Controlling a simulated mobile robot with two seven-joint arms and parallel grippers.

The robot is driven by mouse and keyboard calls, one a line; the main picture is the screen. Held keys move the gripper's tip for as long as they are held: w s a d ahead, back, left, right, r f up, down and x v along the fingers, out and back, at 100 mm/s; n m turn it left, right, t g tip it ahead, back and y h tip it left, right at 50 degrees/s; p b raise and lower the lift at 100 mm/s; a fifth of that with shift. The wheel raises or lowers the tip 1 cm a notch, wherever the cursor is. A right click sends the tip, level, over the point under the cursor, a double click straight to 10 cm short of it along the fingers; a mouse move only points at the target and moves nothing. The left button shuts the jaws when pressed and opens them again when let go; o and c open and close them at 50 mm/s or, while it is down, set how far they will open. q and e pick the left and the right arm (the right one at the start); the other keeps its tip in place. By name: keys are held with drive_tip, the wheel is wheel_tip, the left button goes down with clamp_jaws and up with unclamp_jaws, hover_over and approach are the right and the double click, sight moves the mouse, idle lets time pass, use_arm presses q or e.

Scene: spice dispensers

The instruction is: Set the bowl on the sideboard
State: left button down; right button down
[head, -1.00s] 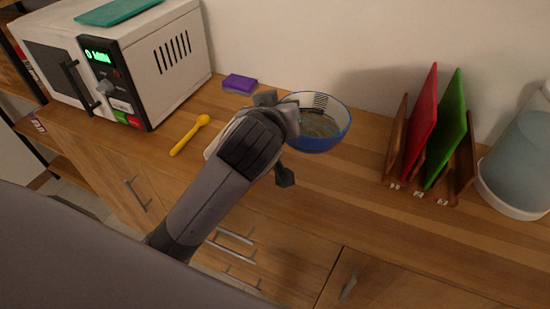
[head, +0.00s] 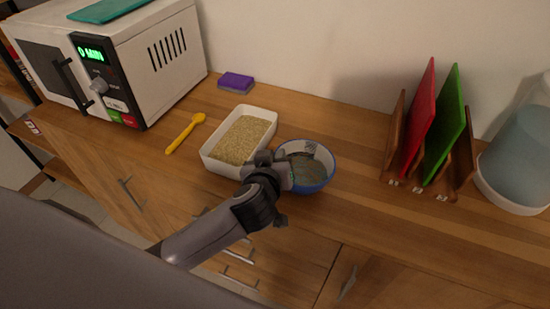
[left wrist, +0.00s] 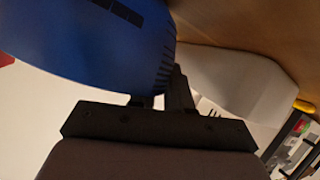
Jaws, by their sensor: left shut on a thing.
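The blue bowl (head: 322,178), white inside with dark greyish contents, is at the middle of the sideboard (head: 370,235) in the head view. It looks upright, low over the top or on it; I cannot tell whether it touches. My left gripper (head: 283,172) is shut on its left rim. In the left wrist view the bowl (left wrist: 90,40) fills the upper left, with one finger of my left gripper (left wrist: 160,100) against its wall. My right gripper is not in view.
A white tray (head: 212,158) of grain-like stuff is just left of the bowl. A yellow spoon (head: 185,133), a purple sponge (head: 236,81) and a microwave (head: 150,60) are further left. A rack (head: 465,165) with red and green boards and a jar (head: 518,160) stand right.

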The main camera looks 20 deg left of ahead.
use_arm(q)
drive_tip(key=c, duration=1.1)
unclamp_jaws()
drive_tip(key=shift+f, duration=0.15)
drive_tip(key=shift+s+d+r+p, duration=0.15)
drive_tip(key=shift+s+r+p, duration=0.15)
drive_tip(key=shift+s, duration=0.15)
drive_tip(key=shift+p+v, duration=1.35)
drive_tip(key=shift+v, duration=4.2)
